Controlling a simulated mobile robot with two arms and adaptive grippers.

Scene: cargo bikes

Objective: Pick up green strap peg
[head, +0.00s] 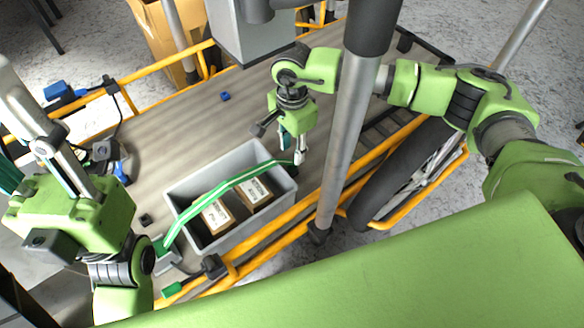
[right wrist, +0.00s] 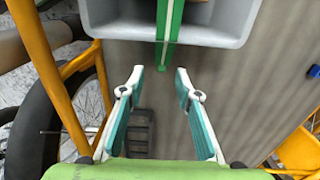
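A green strap with a pale stripe (head: 225,193) runs over a grey crate (head: 182,187) from lower left to upper right. In the right wrist view its green end (right wrist: 166,58) hangs over the crate's near rim (right wrist: 205,39), ahead of the fingertips. At the strap's left end is a small green block (head: 161,247); I cannot tell which end piece is the peg. My right gripper (head: 292,150) is open beside the crate's right end; in the right wrist view (right wrist: 160,74) nothing is between its fingers. My left gripper (head: 32,155) appears open and empty, at the left.
Two labelled boxes (head: 216,216) lie in the crate. The crate stands on a grey cargo deck (head: 180,130) with yellow rails (head: 145,72). A small blue block (head: 225,96) lies on the deck. A black wheel (head: 385,182) and a grey post (head: 347,140) are to the right.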

